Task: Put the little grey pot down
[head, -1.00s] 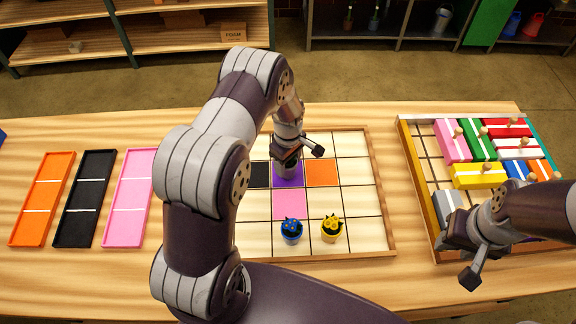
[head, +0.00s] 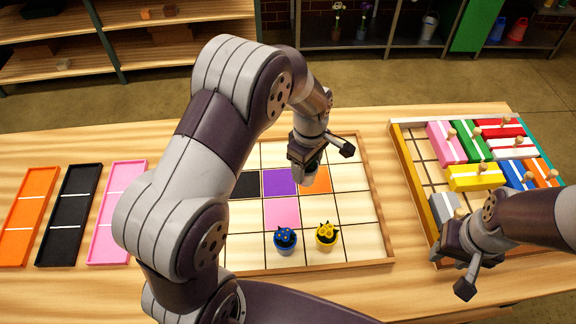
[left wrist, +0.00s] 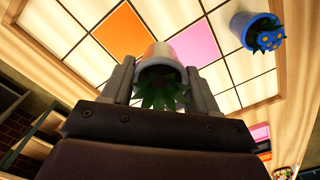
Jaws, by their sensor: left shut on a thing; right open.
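My left gripper (head: 309,168) is shut on the little grey pot (head: 311,173), which is partly hidden in the head view. In the left wrist view the grey pot (left wrist: 160,54) sits between the fingers, with green leaves at its near end. It appears held above the gridded board (head: 342,148), by the orange square (head: 322,182); its exact height is hard to tell. The purple square (head: 279,182) is bare beside it. A pink square (head: 281,213) and a black square (head: 244,185) also lie on the board. My right gripper (head: 462,270) is open and empty at the right.
A blue pot (head: 285,241) and a yellow pot (head: 326,236) with flowers stand at the board's front. Orange (head: 27,215), black (head: 69,215) and pink (head: 117,212) trays lie left. A framed tray (head: 412,170) of coloured blocks lies right. The board's right column is clear.

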